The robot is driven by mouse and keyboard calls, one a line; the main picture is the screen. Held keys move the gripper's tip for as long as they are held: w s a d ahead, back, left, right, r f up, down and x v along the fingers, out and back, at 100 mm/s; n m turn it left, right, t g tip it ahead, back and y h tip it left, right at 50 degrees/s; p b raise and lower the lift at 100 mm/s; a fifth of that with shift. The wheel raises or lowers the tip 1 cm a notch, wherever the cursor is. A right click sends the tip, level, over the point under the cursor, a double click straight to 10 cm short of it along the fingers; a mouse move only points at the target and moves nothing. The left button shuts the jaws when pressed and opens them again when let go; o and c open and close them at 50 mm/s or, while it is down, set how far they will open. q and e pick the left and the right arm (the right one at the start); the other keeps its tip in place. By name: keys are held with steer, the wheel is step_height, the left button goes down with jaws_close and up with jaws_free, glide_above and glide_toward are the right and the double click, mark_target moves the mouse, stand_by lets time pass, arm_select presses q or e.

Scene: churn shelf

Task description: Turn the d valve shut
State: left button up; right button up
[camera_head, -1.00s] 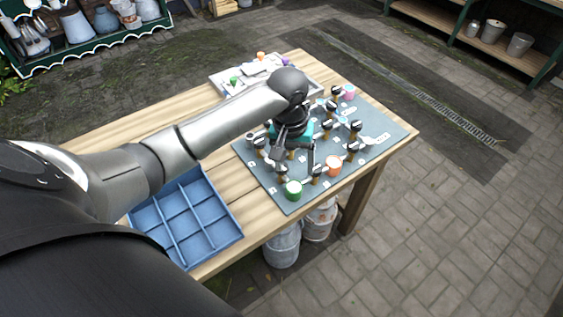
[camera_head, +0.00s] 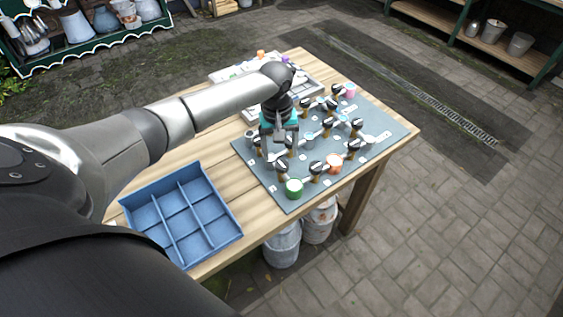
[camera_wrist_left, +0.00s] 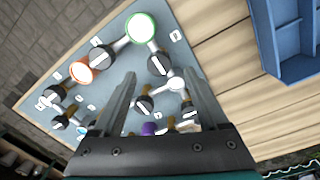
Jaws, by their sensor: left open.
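A grey board (camera_head: 288,203) on the wooden table carries several valves with black-and-white knobs, joined by pale pipes. The board also fills much of the left wrist view (camera_wrist_left: 60,95). The small white letter tags are too small to read, so I cannot tell which valve is d. One knob (camera_head: 282,167) sits near the board's front left. My left gripper (camera_head: 274,152) is above the board's left part, pointing down. In the left wrist view its two fingers (camera_wrist_left: 163,80) are apart, with a knob (camera_wrist_left: 157,66) showing just beyond the gap. Nothing is held. My right gripper is out of view.
Green (camera_head: 293,188), orange (camera_head: 334,163) and pink (camera_head: 350,90) round parts stand on the board. A blue divided tray (camera_head: 225,238) lies to its left. A grey tray (camera_head: 218,76) with small items is behind. Metal cans (camera_head: 282,250) stand below the table.

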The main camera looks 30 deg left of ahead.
mark_target(282, 165)
arm_select(q)
steer(key=shift+d+f+b, duration=0.1)
steer(key=shift+f+b, duration=0.25)
steer(key=shift+f, duration=2.05)
jaws_close()
